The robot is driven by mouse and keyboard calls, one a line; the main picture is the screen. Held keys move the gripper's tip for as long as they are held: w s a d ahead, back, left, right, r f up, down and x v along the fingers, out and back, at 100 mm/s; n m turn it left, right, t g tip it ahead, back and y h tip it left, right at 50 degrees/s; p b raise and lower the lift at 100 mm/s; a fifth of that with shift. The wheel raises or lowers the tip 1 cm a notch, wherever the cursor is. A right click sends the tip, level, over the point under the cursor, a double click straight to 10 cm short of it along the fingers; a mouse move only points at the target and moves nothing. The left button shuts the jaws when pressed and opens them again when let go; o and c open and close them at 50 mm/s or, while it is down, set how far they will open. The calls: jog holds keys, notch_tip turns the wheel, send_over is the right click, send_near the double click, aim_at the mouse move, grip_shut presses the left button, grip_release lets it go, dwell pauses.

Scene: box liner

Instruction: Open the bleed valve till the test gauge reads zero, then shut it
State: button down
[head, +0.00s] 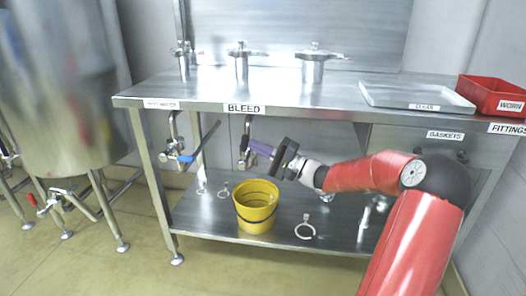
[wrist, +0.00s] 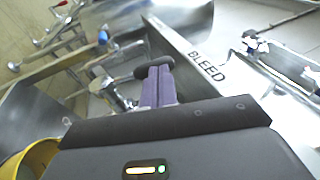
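The bleed valve (head: 247,126) hangs on a pipe under the bench's front edge, below the BLEED label (head: 244,108). Its dark handle (wrist: 155,67) shows in the wrist view just at my fingertips. My gripper (head: 253,145) has purple fingers side by side with almost no gap, reaching in from the right under the bench. The fingers also show in the wrist view (wrist: 157,85). They appear to touch the handle, with its dark end crossing beyond their tips; I cannot tell whether it is pinched. No readable test gauge face shows in either view.
A yellow bucket (head: 256,207) stands on the lower shelf below the valve. A blue-handled valve (head: 180,152) hangs to the left. Clamp fittings (head: 313,66) stand on the bench (head: 210,85). A tray (head: 415,98) and a red bin (head: 495,95) are at right.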

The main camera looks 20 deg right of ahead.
jog(key=shift+w+a+r, duration=0.15)
jog(key=shift+a+r, duration=0.05)
jog(key=shift+a, duration=0.05)
dwell(0.6)
